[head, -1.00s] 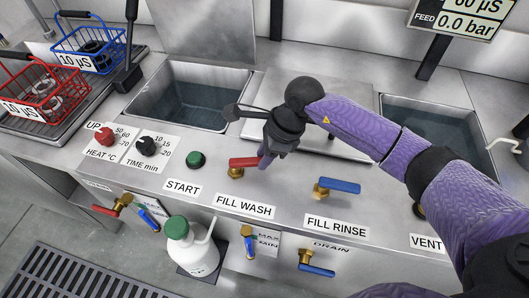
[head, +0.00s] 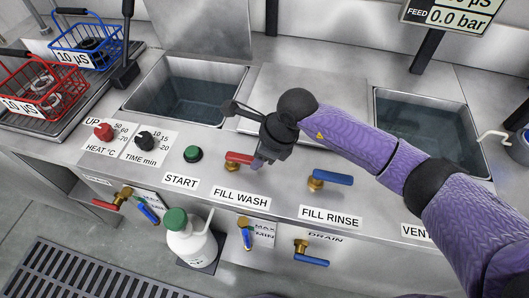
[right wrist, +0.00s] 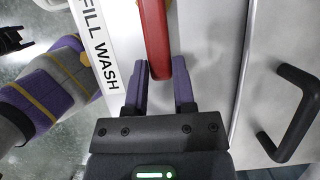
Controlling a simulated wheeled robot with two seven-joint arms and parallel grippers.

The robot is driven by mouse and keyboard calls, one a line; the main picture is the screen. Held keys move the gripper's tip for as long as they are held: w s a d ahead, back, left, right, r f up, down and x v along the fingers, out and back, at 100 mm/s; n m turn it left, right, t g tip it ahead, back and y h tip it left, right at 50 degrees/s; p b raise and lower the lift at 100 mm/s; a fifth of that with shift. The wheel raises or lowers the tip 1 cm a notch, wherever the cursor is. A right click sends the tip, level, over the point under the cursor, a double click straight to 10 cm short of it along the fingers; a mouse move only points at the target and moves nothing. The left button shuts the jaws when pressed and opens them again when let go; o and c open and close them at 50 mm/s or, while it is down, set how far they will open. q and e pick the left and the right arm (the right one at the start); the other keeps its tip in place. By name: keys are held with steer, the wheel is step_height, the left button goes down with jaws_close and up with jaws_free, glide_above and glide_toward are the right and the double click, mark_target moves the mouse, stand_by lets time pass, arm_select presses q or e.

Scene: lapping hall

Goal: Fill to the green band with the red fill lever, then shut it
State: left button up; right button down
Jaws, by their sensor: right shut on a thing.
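The red fill lever (head: 239,158) sits above the FILL WASH label (head: 240,198) on the panel. My right gripper (head: 258,162) is at its right end. In the right wrist view the red lever (right wrist: 157,40) lies between the two purple fingers (right wrist: 158,85), which are shut on it. The wash tank (head: 190,98) behind holds dark, clear liquid. I cannot make out a green band; my right arm covers part of the counter.
A blue FILL RINSE lever (head: 333,179) is just right of the red one. A green START button (head: 193,153) is left of it. A green-capped bottle (head: 190,240) stands in front, below the panel. A second tank (head: 430,125) lies at right.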

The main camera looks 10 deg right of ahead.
steer(key=shift+c, duration=2.3)
jaws_free()
arm_select(q)
steer(key=shift+s, duration=0.35)
arm_select(e)
steer(key=shift+d+r, duration=0.1)
steer(key=shift+r, duration=0.3)
arm_select(q)
steer(key=shift+t, duration=0.3)
steer(key=w+d+r+p, duration=0.2)
steer(key=r+p, duration=0.1)
steer(key=shift+w, duration=0.2)
arm_select(e)
steer(key=v, duration=0.9)
steer(key=shift+s, duration=0.1)
arm_select(q)
steer(key=shift+s+a, duration=0.15)
steer(key=shift+s, duration=0.1)
